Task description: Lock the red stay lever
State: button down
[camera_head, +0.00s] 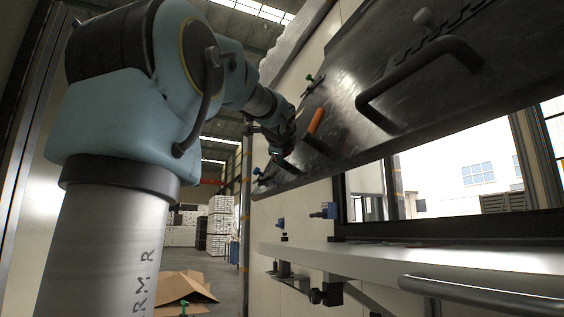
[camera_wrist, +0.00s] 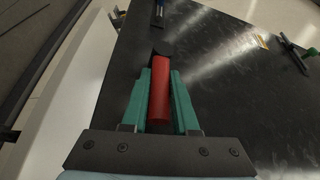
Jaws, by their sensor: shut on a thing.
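The red lever (camera_wrist: 160,95) shows in the wrist view as a short red grip with a dark end, lying along the black panel (camera_wrist: 220,90). My gripper (camera_wrist: 160,74) has green fingers on both sides of the red grip and is shut on it. In the head view my gripper (camera_head: 280,142) is at the lower left part of the tilted dark panel (camera_head: 345,75). It hides most of the red lever there. Whether the lever is locked cannot be told.
An orange-handled lever (camera_head: 316,120) sits right of my gripper. A black bar handle (camera_head: 400,88) stands out from the panel. A green-handled latch (camera_head: 312,84) is above. A grey shelf (camera_head: 420,258) lies below the window opening. Blue-ended fittings (camera_head: 329,210) are on the wall.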

dwell(0.4)
jog(key=c, duration=0.7)
grip_release()
jog(key=shift+s, duration=0.15)
jog(key=s, duration=0.3)
jog(key=s+b, duration=0.1)
jog(key=s, duration=0.3)
jog(key=s+a+r+b, duration=0.1)
jog(key=s, duration=0.2)
jog(key=shift+s+a, duration=0.1)
jog(key=shift+s, duration=0.1)
